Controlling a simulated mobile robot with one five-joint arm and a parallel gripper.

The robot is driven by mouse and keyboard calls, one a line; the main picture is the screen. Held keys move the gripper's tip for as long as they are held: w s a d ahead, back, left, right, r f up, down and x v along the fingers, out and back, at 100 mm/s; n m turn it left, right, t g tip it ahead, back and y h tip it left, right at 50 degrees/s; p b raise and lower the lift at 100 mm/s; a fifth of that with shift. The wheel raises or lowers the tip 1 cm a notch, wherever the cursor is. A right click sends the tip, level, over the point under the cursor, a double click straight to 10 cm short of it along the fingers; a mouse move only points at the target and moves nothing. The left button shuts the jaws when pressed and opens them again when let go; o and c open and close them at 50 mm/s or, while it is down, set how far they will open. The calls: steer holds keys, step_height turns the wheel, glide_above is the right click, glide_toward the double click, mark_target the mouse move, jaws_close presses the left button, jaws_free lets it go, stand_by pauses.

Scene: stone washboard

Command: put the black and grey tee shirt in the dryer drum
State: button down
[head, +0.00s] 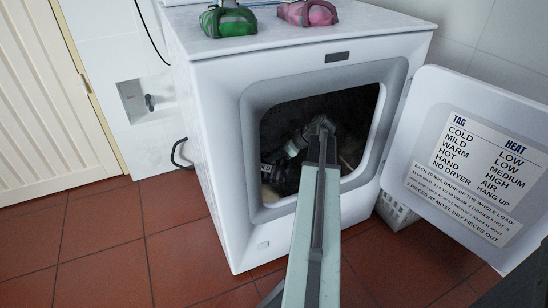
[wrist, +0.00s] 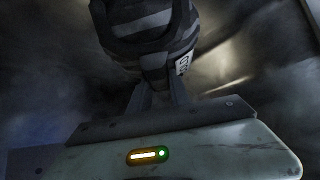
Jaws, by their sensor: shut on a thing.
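The dryer (head: 225,150) stands with its round-cornered front opening uncovered and its door (head: 400,170) swung out to the right. My arm reaches through the opening into the dark dryer drum (head: 340,105). My gripper (wrist: 158,92) is shut on the black and grey tee shirt (wrist: 150,40), a striped bundle with a small white lettered tag. In the head view the tee shirt shows as a dark bundle (head: 284,180) low inside the opening, partly hidden by my arm. I cannot tell whether it touches the drum floor.
A green bundle (head: 228,21) and a pink bundle (head: 308,13) lie on the dryer top. The door bears a printed heat chart (head: 470,175). A white basket (head: 397,212) sits on the floor under the door. The tiled floor at left is clear.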

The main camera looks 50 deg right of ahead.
steer(key=c, duration=1.2)
jaws_free()
steer(key=shift+r, duration=0.1)
steer(key=p+v, duration=0.9)
steer(key=v, duration=0.3)
steer(key=shift+s, duration=0.1)
